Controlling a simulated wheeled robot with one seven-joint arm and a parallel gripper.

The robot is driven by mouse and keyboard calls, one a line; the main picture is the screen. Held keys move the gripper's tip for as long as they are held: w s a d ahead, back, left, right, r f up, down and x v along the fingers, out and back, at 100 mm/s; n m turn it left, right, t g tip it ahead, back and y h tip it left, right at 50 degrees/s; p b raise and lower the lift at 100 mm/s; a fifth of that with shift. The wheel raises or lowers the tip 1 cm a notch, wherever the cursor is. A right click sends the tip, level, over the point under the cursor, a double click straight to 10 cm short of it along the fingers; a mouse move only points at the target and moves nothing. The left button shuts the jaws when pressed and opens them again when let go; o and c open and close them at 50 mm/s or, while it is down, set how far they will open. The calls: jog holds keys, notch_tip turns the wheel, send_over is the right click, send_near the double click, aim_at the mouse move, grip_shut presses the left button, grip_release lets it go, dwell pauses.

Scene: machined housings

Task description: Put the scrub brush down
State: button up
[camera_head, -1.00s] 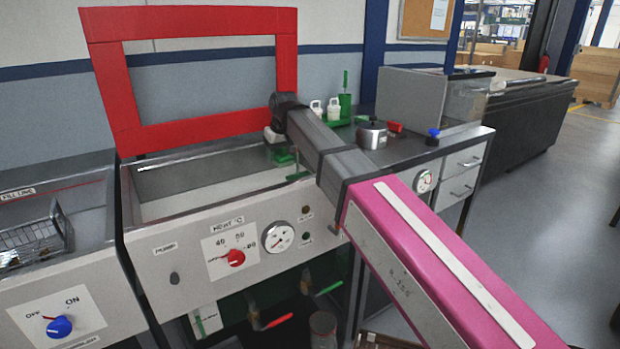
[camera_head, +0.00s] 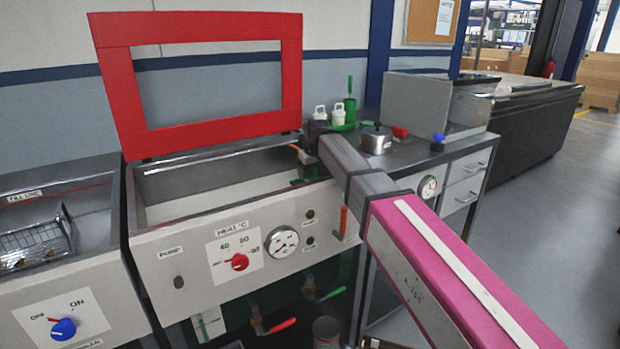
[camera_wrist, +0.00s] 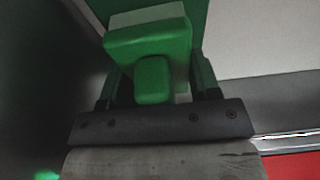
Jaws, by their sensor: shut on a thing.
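The scrub brush is a green block with a rounded green part in front and a pale strip along its far side; it shows between the fingers in the wrist view (camera_wrist: 150,45). In the head view my gripper (camera_head: 312,140) is at the right end of the open tank (camera_head: 240,165). Green shows just below it, partly hidden by the wrist. I cannot tell whether the brush touches anything beneath.
A green tray (camera_head: 343,127) with white bottles and a green upright handle stands behind the wrist. A metal pot (camera_head: 376,140) and a blue-topped item (camera_head: 438,142) are on the counter to the right. The red-framed lid (camera_head: 200,80) stands raised behind the tank.

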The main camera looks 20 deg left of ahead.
jog(key=shift+f, duration=1)
jog(key=shift+f, duration=0.1)
jog(key=o, duration=1)
jog(key=shift+o, duration=0.2)
jog(key=v, duration=1.2)
jog(key=shift+a, duration=0.1)
